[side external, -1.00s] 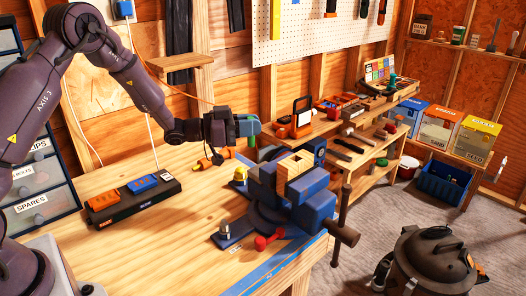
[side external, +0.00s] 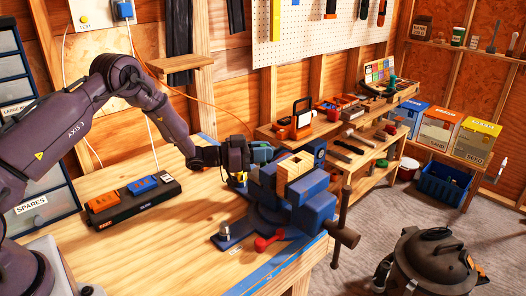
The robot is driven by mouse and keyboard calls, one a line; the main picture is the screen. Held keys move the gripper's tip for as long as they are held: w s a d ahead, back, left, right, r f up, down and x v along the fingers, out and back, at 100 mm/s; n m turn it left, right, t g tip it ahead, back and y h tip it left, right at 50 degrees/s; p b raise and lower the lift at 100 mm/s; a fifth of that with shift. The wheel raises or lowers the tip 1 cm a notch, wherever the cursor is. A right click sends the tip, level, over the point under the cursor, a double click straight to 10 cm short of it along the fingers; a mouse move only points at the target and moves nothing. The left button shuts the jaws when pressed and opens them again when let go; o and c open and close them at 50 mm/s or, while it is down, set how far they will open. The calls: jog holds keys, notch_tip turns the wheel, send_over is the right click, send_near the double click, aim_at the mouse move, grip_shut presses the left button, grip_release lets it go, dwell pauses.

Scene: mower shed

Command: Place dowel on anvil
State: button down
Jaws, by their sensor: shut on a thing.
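The blue vise (side external: 315,205) stands at the bench's front right corner with pale wood blocks (side external: 295,168) upright in its jaws. Its anvil (side external: 266,172) is the blue part behind the jaws, partly covered by my gripper. My gripper (side external: 262,153) points right, close above the anvil and left of the wood blocks. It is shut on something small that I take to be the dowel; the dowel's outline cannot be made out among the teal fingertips. Whether it touches the anvil cannot be told.
A black base with orange and blue blocks (side external: 134,197) lies on the bench's left. A red handle-like piece (side external: 269,242) lies before the vise, and a yellow item (side external: 240,178) is behind it. A side shelf with tools (side external: 330,125) stands behind.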

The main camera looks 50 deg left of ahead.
jog(key=shift+f, duration=0.15)
jog(key=c, duration=1.1)
grip_release()
